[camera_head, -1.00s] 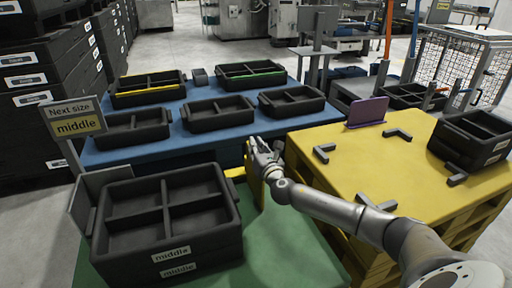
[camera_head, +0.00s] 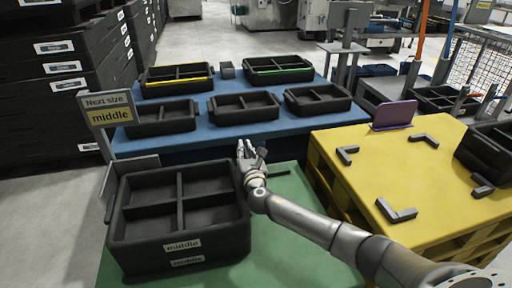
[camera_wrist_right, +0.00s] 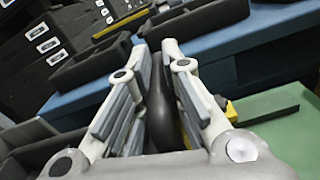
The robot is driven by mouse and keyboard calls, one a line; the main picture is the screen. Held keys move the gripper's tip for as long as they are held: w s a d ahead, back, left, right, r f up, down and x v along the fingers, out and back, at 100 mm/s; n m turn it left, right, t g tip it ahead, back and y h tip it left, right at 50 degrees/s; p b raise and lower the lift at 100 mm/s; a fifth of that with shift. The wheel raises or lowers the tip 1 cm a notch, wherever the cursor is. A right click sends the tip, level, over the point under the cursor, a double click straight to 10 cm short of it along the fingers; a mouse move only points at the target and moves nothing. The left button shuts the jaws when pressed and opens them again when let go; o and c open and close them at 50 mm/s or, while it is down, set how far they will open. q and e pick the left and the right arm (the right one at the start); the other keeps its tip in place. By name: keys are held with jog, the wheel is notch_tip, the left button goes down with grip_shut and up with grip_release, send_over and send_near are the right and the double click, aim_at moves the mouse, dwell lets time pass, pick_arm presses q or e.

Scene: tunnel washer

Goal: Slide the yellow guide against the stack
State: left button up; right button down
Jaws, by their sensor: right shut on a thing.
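The stack of black "middle" crates (camera_head: 180,225) stands on the green table at the lower left of the head view, upright. My right gripper (camera_head: 249,160) is at the stack's right side, near its back right corner. The guide is hidden there in the head view. In the wrist view, parts of the yellow guide (camera_wrist_right: 231,113) show at and behind the right finger of my right gripper (camera_wrist_right: 168,95), which is shut on it. A dark rounded shape fills the gap between the fingers. Whether guide and stack touch is hidden. My left gripper is out of view.
A grey back plate and the "middle" sign (camera_head: 108,108) stand behind the stack. A blue table (camera_head: 200,140) holds several crates; a yellow platform (camera_head: 385,165) is at right.

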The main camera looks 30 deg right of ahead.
jog(key=shift+a+r, duration=0.1)
jog(key=shift+a, duration=0.1)
jog(key=c, duration=1.5)
grip_release()
jog(key=shift+a, duration=0.1)
jog(key=shift+o, duration=0.2)
jog(key=shift+s+a, duration=0.1)
jog(key=shift+s, duration=0.1)
jog(key=v, duration=1.1)
jog(key=shift+s+d, duration=0.3)
